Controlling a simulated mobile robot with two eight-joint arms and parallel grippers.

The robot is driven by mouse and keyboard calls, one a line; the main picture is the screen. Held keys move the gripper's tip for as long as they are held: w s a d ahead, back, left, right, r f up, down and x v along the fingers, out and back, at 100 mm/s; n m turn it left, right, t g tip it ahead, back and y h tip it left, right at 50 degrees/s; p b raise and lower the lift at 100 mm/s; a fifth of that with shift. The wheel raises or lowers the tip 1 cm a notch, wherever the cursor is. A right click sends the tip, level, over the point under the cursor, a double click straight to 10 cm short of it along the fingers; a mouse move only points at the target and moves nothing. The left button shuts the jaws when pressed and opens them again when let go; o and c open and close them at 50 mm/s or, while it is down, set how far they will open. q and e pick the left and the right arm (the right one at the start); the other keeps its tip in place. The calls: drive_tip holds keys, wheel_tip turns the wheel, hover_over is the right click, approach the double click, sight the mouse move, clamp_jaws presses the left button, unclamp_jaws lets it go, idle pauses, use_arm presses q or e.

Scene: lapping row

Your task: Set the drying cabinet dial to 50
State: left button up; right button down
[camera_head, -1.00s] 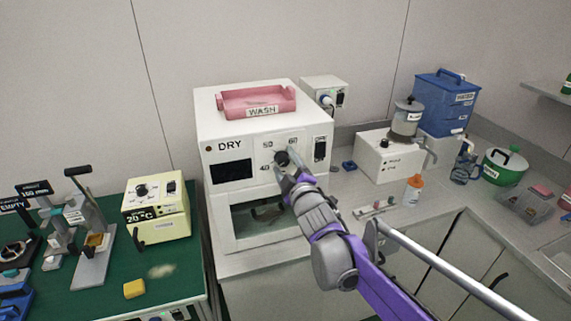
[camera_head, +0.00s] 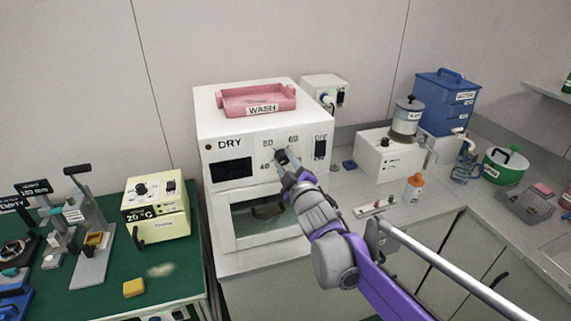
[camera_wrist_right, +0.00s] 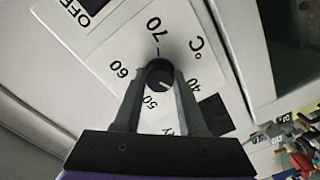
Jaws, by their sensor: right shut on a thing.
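The drying cabinet (camera_head: 215,125) is a white box marked DRY. Its black dial (camera_head: 281,155) sits on the front panel among the numbers 40, 50 and 60. In the right wrist view the dial (camera_wrist_right: 160,74) is between the two fingers of my right gripper (camera_wrist_right: 160,82), which is shut on it. A pale mark on the knob points to the lower right, seemingly between 50 and 40; its exact setting is hard to tell. In the head view my right gripper (camera_head: 286,164) partly covers the dial. My left gripper is not in view.
A pink WASH tray (camera_head: 258,101) rests on the cabinet. A dark display (camera_head: 232,171) is left of the dial and a black switch (camera_head: 320,149) is right of it. A yellow box (camera_head: 157,205) stands on the green table at left. An orange bottle (camera_head: 413,188) stands at right.

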drive_tip(key=m+b, duration=0.2)
drive_tip(key=m, duration=0.5)
drive_tip(key=shift+f+b, duration=0.1)
drive_tip(key=shift+b, duration=0.25)
drive_tip(key=m+b, duration=0.1)
drive_tip(key=m, duration=0.2)
drive_tip(key=shift+m, duration=0.3)
drive_tip(key=shift+m+b, duration=0.95)
drive_tip(key=shift+m, duration=0.95)
drive_tip(key=shift+c, duration=2.3)
unclamp_jaws()
drive_tip(key=shift+s, duration=0.1)
drive_tip(key=v, duration=1)
drive_tip(key=shift+s+b, duration=0.35)
